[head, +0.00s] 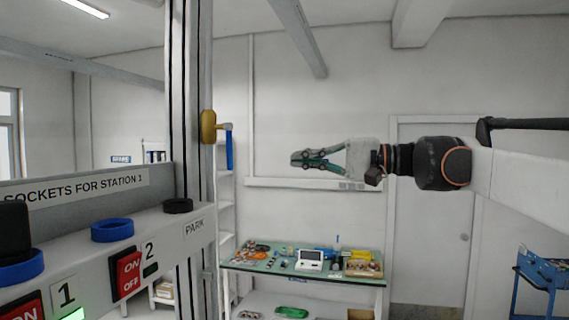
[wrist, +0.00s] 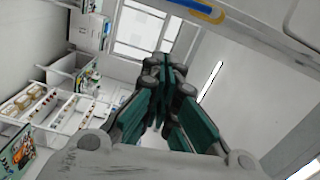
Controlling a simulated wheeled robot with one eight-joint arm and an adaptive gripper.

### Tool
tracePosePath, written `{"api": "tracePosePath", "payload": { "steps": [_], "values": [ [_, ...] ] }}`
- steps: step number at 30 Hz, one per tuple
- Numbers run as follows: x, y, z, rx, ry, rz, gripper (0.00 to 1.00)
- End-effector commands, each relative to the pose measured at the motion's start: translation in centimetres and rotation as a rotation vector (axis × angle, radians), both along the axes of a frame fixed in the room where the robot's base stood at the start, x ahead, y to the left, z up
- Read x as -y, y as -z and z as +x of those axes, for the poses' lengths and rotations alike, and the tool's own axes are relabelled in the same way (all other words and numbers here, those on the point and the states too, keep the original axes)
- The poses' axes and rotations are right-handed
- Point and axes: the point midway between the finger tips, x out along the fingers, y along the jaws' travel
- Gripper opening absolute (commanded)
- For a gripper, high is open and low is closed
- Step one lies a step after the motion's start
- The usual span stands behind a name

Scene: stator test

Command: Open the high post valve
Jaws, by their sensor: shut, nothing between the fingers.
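The high post valve has a brass-yellow body (head: 208,126) on the right side of the tall metal post (head: 188,70) in the head view. Its blue lever (head: 229,150) hangs straight down from a short grey stem. My gripper (head: 294,158) is to the right of the lever, at about its height in the picture, with its fingers pointing left. Its green fingers are shut and empty, and clearly apart from the lever in the picture. In the wrist view the shut fingertips (wrist: 166,64) meet near the middle. A blue and yellow shape (wrist: 198,9) shows at the top; I cannot tell if it is the valve.
A socket panel (head: 75,188) with blue rings and red switches stands at the left. A green-topped workbench (head: 240,264) with tools is below my gripper. A white door (head: 432,220) and a blue cart (head: 540,270) are at the right. The air between lever and gripper looks clear.

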Motion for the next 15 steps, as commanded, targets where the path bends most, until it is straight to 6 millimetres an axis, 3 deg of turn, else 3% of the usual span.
{"api": "tracePosePath", "payload": {
  "steps": [3, 15],
  "values": [
    [0.3, 0.0, -0.4, -0.002, 0.011, 0.002, 0.00],
    [-2.5, -0.3, -1.0, -0.048, 0.188, 0.034, 0.00]
  ]
}}
